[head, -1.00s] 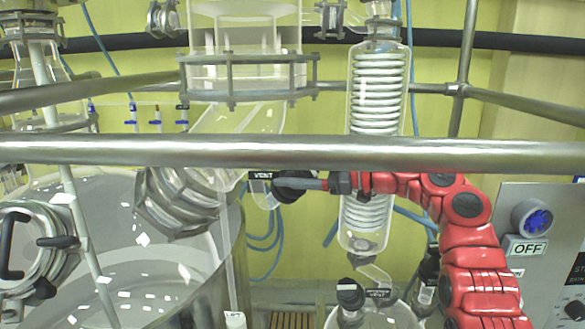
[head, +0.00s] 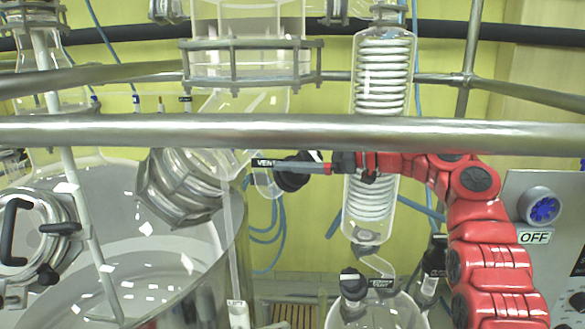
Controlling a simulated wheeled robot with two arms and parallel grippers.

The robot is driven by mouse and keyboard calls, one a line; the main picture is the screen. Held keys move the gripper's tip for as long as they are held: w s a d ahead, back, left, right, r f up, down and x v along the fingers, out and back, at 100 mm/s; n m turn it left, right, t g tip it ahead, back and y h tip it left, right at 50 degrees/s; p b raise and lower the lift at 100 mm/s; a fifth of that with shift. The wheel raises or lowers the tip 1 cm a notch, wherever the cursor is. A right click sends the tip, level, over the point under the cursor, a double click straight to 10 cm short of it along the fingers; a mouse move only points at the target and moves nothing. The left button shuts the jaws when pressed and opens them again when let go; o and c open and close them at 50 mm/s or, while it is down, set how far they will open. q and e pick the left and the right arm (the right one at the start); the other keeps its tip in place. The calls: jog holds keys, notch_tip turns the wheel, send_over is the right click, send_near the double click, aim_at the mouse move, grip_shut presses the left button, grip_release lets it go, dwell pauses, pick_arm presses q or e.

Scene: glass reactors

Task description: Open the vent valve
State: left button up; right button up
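The vent valve has a round black knob (head: 291,181). A black label reading VENT (head: 265,163) sits just left of it, beside a small glass stub. My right gripper (head: 318,168) comes in from the right on the red arm, in front of the coiled glass condenser. Its narrow grey finger end reaches the right side of the knob and overlaps it in the head view. I cannot tell whether the fingers are closed around the knob or only touching it. My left gripper is not in view.
A thick steel rail (head: 450,133) crosses the view just above the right gripper. The coiled condenser (head: 380,75) stands behind the wrist. A large glass vessel (head: 120,240) fills the lower left. A grey panel marked OFF (head: 533,237) stands at the right.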

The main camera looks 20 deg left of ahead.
jog(key=shift+r, duration=0.75)
jog(key=s+d+r+b, duration=0.1)
jog(key=s+d+b, duration=0.1)
jog(key=s+b, duration=0.3)
jog(key=s+d+b, duration=0.2)
jog(key=s+b, duration=0.4)
jog(key=s, duration=0.4)
jog(key=shift+s+d+r+b, duration=0.15)
jog(key=shift+d+r+b, duration=0.15)
jog(key=shift+d+r, duration=0.1)
